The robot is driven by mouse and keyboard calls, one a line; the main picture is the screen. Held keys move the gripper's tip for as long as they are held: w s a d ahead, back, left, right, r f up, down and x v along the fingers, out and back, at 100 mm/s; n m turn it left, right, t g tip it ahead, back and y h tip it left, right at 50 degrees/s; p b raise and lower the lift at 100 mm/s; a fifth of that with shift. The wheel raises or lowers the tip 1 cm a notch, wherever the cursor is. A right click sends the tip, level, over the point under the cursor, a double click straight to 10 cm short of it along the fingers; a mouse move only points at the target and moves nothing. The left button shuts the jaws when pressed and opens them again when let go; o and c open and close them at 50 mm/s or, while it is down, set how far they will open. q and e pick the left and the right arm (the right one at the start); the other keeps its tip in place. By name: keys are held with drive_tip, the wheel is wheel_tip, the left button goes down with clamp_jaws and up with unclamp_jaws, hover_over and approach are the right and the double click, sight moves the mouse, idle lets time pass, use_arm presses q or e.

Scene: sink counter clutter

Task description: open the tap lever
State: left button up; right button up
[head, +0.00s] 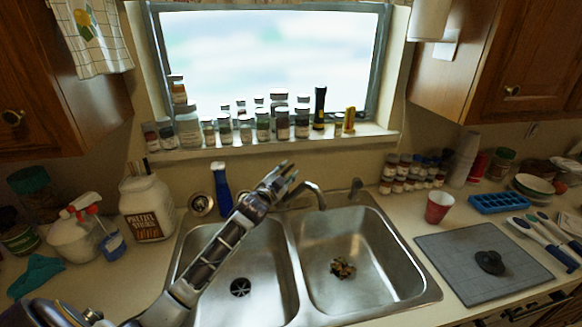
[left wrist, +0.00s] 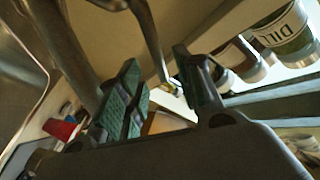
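The tap stands behind the double sink. Its curved chrome spout (head: 312,190) reaches over the divider in the head view. My left gripper (head: 284,174) is at the tap, just left of the spout, and hides the tap's base. In the left wrist view the left gripper (left wrist: 158,72) is open, with green-padded fingers apart. A thin metal rod (left wrist: 148,32), apparently the tap lever, runs into the gap between them. I cannot tell whether either finger touches it. A thicker metal tube (left wrist: 78,40), apparently the spout, is left of it. My right gripper is not in view.
Several spice jars (head: 262,124) line the window sill behind the tap. A blue-handled brush (head: 221,188) stands left of my gripper. The right basin (head: 365,245) holds a small brownish clump. A red cup (head: 438,207) stands right of the sink.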

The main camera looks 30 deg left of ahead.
sight(290, 168)
use_arm(q)
drive_tip(key=shift+w+p, duration=0.35)
drive_tip(key=shift+w, duration=1.8)
clamp_jaws()
